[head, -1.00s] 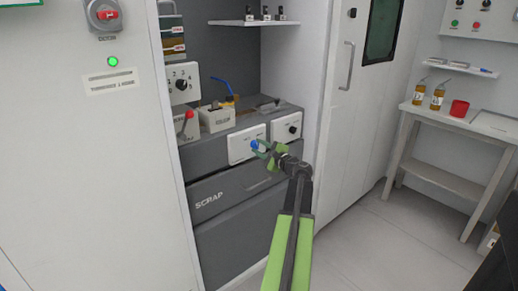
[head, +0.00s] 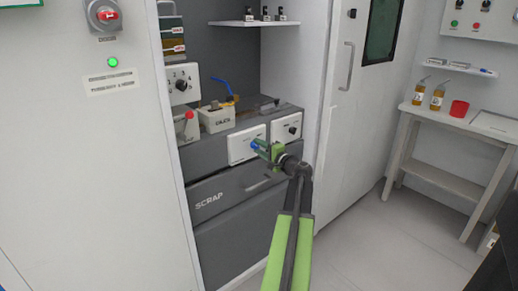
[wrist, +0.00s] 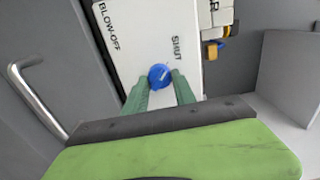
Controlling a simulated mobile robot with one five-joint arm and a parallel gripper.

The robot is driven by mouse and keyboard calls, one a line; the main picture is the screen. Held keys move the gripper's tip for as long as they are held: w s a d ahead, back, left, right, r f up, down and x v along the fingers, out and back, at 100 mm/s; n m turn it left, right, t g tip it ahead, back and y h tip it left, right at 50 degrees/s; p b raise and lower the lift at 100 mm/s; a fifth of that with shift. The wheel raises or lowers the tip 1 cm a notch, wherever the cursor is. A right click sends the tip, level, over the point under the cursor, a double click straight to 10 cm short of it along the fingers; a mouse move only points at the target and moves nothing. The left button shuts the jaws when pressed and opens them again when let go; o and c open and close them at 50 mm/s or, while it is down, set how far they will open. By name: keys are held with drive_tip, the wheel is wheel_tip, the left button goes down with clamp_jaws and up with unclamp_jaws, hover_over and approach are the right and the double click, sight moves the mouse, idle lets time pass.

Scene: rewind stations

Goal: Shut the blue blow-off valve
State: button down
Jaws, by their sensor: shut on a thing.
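The blue blow-off valve is a round blue knob (wrist: 160,76) on a white panel (wrist: 125,47) lettered "BLOW-OFF" and "SHUT" in the wrist view. A small pale mark shows on its face; I cannot tell which setting it points to. In the head view the knob (head: 254,145) sits on the front of the grey bench. My gripper (wrist: 161,79) is shut on the knob, one green finger at each side. In the head view my gripper (head: 263,149) reaches the panel from the front right and partly covers the knob.
A blue-handled lever (head: 221,84) with a yellow body stands on the bench behind. A second white panel with a black knob (head: 293,129) is just right. The grey scrap drawer (head: 228,199) with its handle lies below. A white wall (head: 290,75) bounds the right.

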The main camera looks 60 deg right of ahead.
idle(0.3)
drive_tip(key=c, duration=1)
unclamp_jaws()
drive_tip(key=v, duration=1.7)
drive_tip(key=shift+s+a, duration=0.15)
drive_tip(key=shift+s, duration=0.05)
